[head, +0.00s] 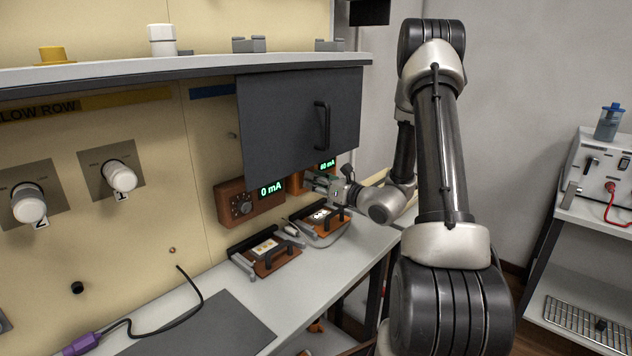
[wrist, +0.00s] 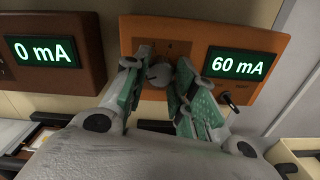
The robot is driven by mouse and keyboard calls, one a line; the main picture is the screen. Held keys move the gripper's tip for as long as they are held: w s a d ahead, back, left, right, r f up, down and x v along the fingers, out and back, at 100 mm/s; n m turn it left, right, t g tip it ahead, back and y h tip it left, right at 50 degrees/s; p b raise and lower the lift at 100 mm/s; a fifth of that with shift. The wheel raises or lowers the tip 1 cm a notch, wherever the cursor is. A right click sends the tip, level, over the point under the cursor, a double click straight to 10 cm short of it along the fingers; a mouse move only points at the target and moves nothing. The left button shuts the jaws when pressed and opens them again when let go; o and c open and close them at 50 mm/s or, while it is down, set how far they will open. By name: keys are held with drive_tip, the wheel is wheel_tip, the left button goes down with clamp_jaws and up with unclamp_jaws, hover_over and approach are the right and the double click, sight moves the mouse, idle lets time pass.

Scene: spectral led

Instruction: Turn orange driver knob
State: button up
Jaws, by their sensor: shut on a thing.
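The orange driver (wrist: 258,30) is a box on the wall panel at the right of the wrist view, with a green display (wrist: 236,65) reading 60 mA. Its grey round knob (wrist: 159,75) is between my fingers. My gripper (wrist: 157,84) is shut on the knob from both sides, and the fingers cover part of the dial. There the orange driver's display (head: 327,165) also reads 60 mA.
A brown driver (head: 236,204) reading 0 mA is mounted just left. Trays with handles (head: 268,255) sit on the bench below. A dark cabinet door (head: 290,120) hangs close above my gripper. A small black lever (wrist: 229,99) juts beside the right finger.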

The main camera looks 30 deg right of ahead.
drive_tip(key=shift+m, duration=1.2)
drive_tip(key=o, duration=1)
drive_tip(key=shift+o, duration=0.2)
drive_tip(key=v, duration=1.2)
drive_tip(key=shift+f, duration=0.1)
